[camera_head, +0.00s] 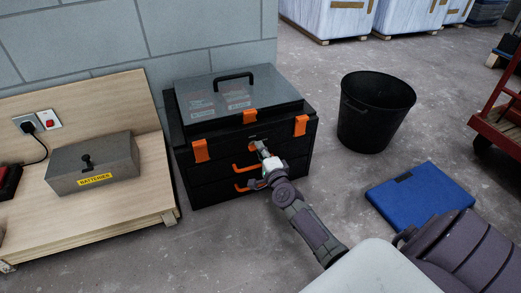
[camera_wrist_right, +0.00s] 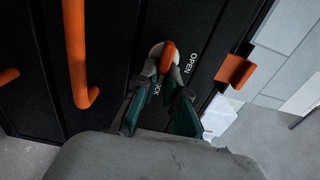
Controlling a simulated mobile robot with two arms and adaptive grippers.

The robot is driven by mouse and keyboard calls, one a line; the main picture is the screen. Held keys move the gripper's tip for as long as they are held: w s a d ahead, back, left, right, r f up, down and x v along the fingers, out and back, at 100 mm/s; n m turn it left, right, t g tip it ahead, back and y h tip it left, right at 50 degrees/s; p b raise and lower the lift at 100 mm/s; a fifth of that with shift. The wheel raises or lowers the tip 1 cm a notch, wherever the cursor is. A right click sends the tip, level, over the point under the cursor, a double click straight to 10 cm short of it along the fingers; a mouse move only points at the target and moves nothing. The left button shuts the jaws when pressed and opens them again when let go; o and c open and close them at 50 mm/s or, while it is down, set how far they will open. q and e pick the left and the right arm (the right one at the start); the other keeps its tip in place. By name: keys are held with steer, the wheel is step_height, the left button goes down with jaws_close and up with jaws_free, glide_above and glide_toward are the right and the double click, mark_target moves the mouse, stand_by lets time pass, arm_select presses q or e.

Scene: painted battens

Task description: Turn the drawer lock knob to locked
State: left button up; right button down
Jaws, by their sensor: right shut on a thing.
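The black tool chest (camera_head: 190,165) with orange latches and drawer handles stands against the wall in the head view. My right gripper (camera_head: 263,149) reaches its front, near the top drawer. In the right wrist view, the gripper (camera_wrist_right: 166,68) is shut on the orange lock knob (camera_wrist_right: 168,52), which sits on a pale round base. The word OPEN shows to the right of the knob. The other label, ending in "CK", is partly hidden by a finger. The knob's exact setting is hard to tell behind the fingertips. My left gripper is not in view.
Orange drawer handles (camera_wrist_right: 76,50) stick out beside the gripper, and an orange latch (camera_wrist_right: 235,71) is on its other side. A wooden bench (camera_head: 100,218) with a grey batteries box (camera_head: 95,165) stands left.

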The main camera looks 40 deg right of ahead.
steer(key=shift+f, duration=0.1)
steer(key=c, duration=1.2)
jaws_free()
steer(key=shift+c, duration=0.2)
steer(key=v, duration=1.2)
